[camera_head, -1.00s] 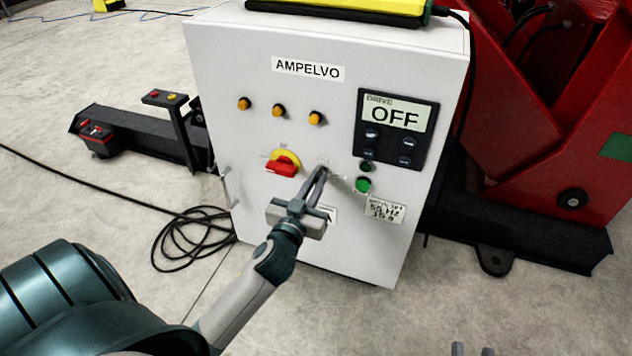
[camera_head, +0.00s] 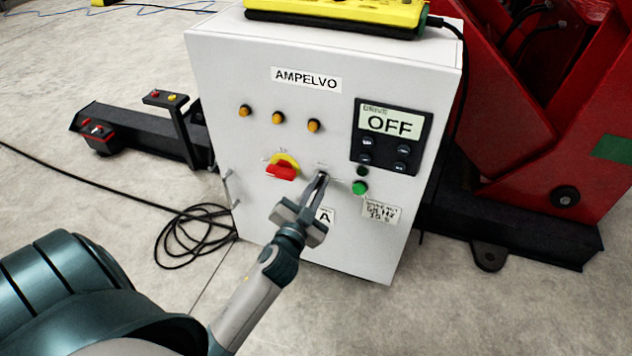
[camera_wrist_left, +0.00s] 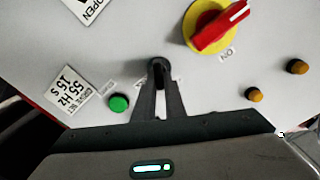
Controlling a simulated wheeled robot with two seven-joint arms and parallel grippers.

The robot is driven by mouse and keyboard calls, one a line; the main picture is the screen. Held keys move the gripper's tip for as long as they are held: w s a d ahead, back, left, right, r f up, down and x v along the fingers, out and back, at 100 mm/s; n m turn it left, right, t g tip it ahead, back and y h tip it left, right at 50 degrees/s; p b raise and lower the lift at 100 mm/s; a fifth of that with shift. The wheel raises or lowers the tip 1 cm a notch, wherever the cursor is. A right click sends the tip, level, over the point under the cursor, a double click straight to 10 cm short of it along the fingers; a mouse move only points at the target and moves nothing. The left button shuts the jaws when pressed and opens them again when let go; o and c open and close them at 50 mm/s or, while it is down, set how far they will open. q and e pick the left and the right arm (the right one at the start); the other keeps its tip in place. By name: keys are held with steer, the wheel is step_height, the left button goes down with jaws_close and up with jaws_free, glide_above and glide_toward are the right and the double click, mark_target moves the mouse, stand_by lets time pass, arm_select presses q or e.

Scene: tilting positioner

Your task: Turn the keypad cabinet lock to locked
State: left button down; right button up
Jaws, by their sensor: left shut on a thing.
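The white cabinet (camera_head: 225,80) stands in the middle of the head view, with the keypad panel (camera_head: 384,155) reading OFF on its right side. My left gripper (camera_head: 322,176) is at the front panel, between the red switch and the green button. Its fingers are shut on a small dark lock (camera_wrist_left: 158,66), which shows at the fingertips in the left wrist view. The fingers hide most of the lock, so its setting cannot be read. My right gripper does not show clearly in the head view.
A red rotary switch on a yellow plate (camera_head: 282,171) is left of the fingers, and a green button (camera_head: 360,188) is close on their right. A yellow pendant (camera_head: 340,10) lies on top. A red machine (camera_head: 560,110) stands at the right. Black cable (camera_head: 190,240) coils on the floor.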

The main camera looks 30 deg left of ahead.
arm_select(q)
steer(key=m+p, duration=0.1)
steer(key=m, duration=0.1)
steer(key=m+p, duration=0.1)
steer(key=m, duration=0.2)
steer(key=shift+d+f, duration=0.1)
steer(key=shift+d, duration=0.1)
steer(key=m+p, duration=0.1)
steer(key=m, duration=0.2)
steer(key=shift+d+f, duration=0.1)
steer(key=shift+f, duration=0.05)
steer(key=shift+f+m+p, duration=0.2)
steer(key=shift+m+p, duration=0.1)
steer(key=shift+m, duration=1.4)
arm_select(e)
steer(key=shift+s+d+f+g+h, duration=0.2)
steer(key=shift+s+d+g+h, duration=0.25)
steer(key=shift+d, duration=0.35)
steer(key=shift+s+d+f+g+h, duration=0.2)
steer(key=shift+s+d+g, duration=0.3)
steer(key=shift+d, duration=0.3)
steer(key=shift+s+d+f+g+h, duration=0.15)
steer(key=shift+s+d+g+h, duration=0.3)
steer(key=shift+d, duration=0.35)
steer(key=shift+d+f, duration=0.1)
arm_select(q)
steer(key=c, duration=1.8)
jaws_free()
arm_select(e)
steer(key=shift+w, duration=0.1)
